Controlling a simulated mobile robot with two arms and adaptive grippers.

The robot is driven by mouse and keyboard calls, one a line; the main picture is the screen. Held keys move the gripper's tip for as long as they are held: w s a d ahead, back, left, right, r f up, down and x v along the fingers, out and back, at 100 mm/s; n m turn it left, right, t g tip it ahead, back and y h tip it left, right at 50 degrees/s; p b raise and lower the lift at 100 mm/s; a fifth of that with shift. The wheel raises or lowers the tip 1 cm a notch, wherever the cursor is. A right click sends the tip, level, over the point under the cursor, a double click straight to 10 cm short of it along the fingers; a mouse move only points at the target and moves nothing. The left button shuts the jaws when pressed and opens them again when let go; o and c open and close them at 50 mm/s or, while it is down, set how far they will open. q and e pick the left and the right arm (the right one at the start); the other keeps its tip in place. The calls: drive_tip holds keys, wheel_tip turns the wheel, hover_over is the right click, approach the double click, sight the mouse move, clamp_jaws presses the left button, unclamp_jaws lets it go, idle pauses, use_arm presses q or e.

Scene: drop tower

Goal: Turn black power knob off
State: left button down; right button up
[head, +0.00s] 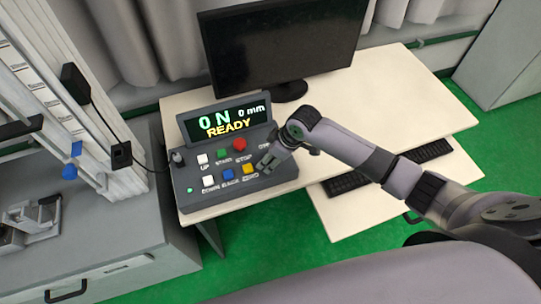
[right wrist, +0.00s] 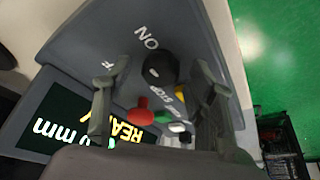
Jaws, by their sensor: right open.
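The black power knob (right wrist: 163,69) is on the grey control box (head: 185,200), with an ON label (right wrist: 147,38) beside it and a partly hidden OFF label at the left finger. A small pale mark shows on the knob; I cannot tell for sure which label it points to. My right gripper (head: 266,167) is over the box's right part and hides the knob in the head view. In the right wrist view its open fingers stand on both sides of the knob, with gaps showing. My left gripper is not in view.
The box has several coloured buttons, including a red one (head: 239,144) and a yellow one (head: 249,170), near my right gripper. Its display (head: 228,120) reads 0 N, 0 mm, READY. A monitor (head: 280,50) stands behind, a keyboard (head: 350,181) to the right.

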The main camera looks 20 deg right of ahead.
drive_tip(key=c, duration=1.1)
drive_tip(key=shift+n, duration=0.3)
drive_tip(key=shift+w+n+g+b, duration=0.1)
drive_tip(key=shift+n+g+b, duration=0.35)
drive_tip(key=shift+n, duration=0.75)
drive_tip(key=n, duration=0.2)
drive_tip(key=n+g+y+b, duration=0.1)
drive_tip(key=shift+w+f+n+g+b, duration=0.1)
drive_tip(key=shift+n+g+b, duration=0.2)
drive_tip(key=shift+n, duration=0.1)
drive_tip(key=n+g+b, duration=0.1)
drive_tip(key=n+b, duration=0.1)
drive_tip(key=n, duration=0.1)
drive_tip(key=n+g+b, duration=0.1)
drive_tip(key=n+b, duration=0.1)
drive_tip(key=n, duration=0.1)
drive_tip(key=shift+w+g, duration=0.15)
drive_tip(key=shift+g, duration=0.1)
drive_tip(key=n+g+h+b, duration=0.1)
drive_tip(key=n+b, duration=0.2)
drive_tip(key=n, duration=0.2)
